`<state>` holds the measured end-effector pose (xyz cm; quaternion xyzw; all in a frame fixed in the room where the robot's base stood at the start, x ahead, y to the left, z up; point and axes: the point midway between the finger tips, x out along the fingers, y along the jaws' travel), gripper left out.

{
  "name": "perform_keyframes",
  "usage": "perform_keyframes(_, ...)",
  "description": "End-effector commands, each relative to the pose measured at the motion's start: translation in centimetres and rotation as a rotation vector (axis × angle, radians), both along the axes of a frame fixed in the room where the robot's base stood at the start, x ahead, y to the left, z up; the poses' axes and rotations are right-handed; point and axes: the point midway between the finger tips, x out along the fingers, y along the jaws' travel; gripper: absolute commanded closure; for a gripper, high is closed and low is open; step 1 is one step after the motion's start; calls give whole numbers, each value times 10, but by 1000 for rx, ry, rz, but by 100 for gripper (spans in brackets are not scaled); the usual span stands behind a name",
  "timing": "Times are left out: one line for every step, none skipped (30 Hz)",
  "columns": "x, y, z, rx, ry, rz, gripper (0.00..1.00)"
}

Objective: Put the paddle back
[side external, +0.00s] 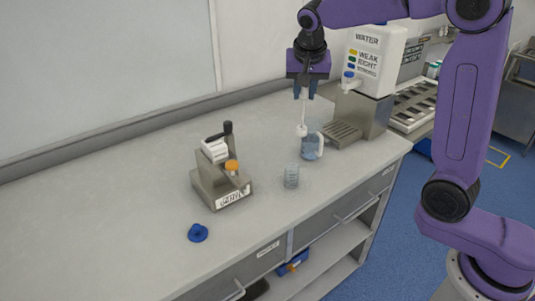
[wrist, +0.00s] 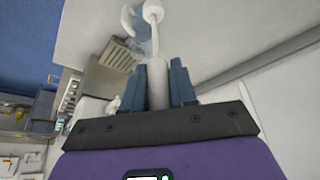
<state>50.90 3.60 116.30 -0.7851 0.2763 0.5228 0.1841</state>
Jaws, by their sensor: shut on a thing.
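My gripper (side external: 304,93) is above the counter at the back right, pointing down. Its blue fingers are shut on the paddle (side external: 302,118), a thin white rod with a rounded white end that hangs down. In the wrist view the paddle's thicker grey handle (wrist: 157,85) sits between the fingers (wrist: 158,68), and its white end (wrist: 153,12) points away. In the side view the paddle's lower end is at the left of the rim of a clear bluish jug (side external: 311,149). I cannot tell whether the end is inside the jug or beside it.
A water dispenser (side external: 375,55) stands behind the jug, with a ridged metal drip tray (side external: 343,134). A metal stand (side external: 213,186) with a black lever and orange knob is further left. A blue item (side external: 198,233) lies near the front. The left counter is clear.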

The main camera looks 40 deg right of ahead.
Motion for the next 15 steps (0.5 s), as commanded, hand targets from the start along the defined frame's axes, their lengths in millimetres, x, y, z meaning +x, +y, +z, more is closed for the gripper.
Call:
perform_keyframes(-4,5,-2,-2,0,6,100)
perform_keyframes(-5,7,-3,-1,0,6,100)
perform_keyframes(-4,9,-5,-1,0,6,100)
perform_keyframes(-2,10,-6,-1,1,6,100)
perform_keyframes(0,11,-8,-1,1,6,100)
perform_keyframes(5,12,-11,-1,1,7,100)
perform_keyframes(10,12,-13,-1,1,7,100)
perform_keyframes(15,12,-15,-1,2,7,100)
perform_keyframes(23,13,-18,-1,1,7,100)
perform_keyframes(28,14,-21,-1,2,6,100)
perform_keyframes(33,14,-23,-1,2,7,100)
perform_keyframes(40,15,-26,-1,2,7,100)
perform_keyframes(45,15,-29,-1,2,6,100)
perform_keyframes(51,15,-31,-1,2,7,100)
perform_keyframes(57,16,-34,-1,2,7,100)
